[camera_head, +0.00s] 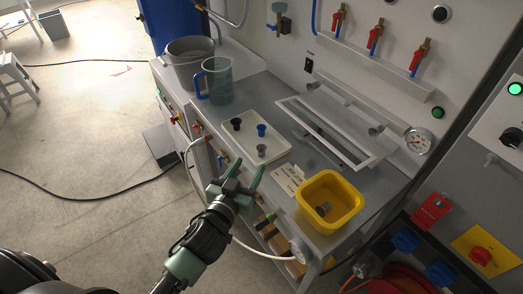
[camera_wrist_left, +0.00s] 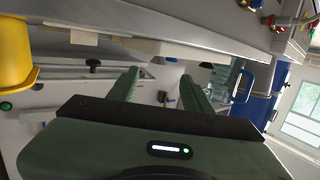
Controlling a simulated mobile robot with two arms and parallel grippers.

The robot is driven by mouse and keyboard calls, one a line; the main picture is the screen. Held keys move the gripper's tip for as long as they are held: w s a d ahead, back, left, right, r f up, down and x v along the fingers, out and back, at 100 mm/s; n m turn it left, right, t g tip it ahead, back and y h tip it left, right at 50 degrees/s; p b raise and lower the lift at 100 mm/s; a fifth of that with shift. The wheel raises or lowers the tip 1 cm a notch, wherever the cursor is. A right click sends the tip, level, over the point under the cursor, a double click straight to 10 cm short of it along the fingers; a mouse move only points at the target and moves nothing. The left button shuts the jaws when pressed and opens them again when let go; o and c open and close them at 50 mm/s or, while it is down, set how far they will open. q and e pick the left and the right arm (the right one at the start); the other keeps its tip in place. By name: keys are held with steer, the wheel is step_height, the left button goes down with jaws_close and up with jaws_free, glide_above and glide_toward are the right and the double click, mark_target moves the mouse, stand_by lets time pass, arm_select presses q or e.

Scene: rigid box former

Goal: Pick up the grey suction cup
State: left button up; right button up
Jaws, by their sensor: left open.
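A small light grey suction cup (camera_head: 261,150) stands on the white tray (camera_head: 239,139) in the head view. A black cup (camera_head: 236,124) and a blue cup (camera_head: 262,130) stand behind it on the same tray. Another grey piece (camera_head: 323,208) lies in the yellow bin (camera_head: 341,187). My left gripper (camera_head: 249,166) is open and empty, in front of the tray and apart from the cups. Its two green fingers show in the left wrist view (camera_wrist_left: 159,75), with nothing between them. I cannot make out the grey cup in that view. My right gripper is not in view.
A paper label (camera_head: 289,177) lies between tray and bin. A clear jug (camera_head: 217,82) and a grey bucket (camera_head: 189,60) stand at the back left of the bench. A framed slot (camera_head: 330,133) and a gauge (camera_head: 417,141) are to the right.

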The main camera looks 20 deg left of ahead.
mark_target(260, 152)
arm_select(q)
steer(key=w, duration=0.2)
steer(key=w+f+p, duration=0.1)
steer(key=w, duration=0.4)
steer(key=shift+w+d+f, duration=0.2)
steer(key=shift+d+f, duration=0.05)
steer(key=shift+d, duration=0.1)
jaws_close()
